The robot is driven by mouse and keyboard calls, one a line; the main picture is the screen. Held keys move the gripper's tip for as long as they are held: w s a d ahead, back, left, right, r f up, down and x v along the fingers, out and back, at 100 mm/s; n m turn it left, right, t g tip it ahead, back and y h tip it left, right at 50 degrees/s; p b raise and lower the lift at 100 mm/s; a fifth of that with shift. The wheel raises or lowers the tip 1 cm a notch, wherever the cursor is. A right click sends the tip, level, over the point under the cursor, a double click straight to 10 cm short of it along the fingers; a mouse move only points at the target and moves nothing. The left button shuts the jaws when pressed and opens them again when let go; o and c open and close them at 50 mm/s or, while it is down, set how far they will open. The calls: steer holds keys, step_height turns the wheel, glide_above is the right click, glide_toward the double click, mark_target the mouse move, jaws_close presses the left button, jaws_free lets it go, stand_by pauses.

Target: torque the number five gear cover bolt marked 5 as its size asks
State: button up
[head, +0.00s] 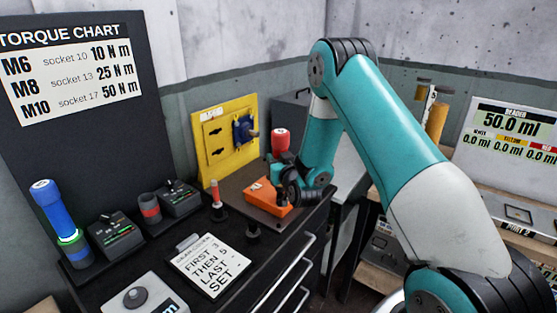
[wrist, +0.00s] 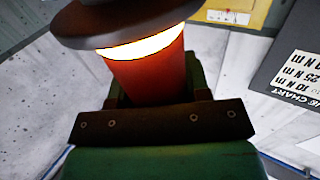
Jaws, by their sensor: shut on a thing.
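My gripper (head: 283,165) is shut on a red tool (head: 281,141). The tool stands upright in the jaws above the dark bench, over the back of an orange block (head: 262,200). In the wrist view the red tool (wrist: 148,77) fills the space between the fingers. It has a glowing pale-yellow ring and a wide dark disc at one end. The orange block has a small white label that I cannot read. My wrist hides part of the block. I cannot make out a bolt marked 5, nor whether the tool touches one.
A torque chart (head: 75,70) reads M6 10, M8 25, M10 50 N m. A blue tool (head: 55,215) and a grey-red piece (head: 150,208) stand left. A card (head: 209,265) says first 3, then 5. A yellow panel (head: 226,140) stands behind.

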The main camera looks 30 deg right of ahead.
mark_target(278, 144)
stand_by(0.4)
steer(key=shift+r+p, duration=2.4)
steer(key=shift+r, duration=0.25)
steer(key=shift+f, duration=0.1)
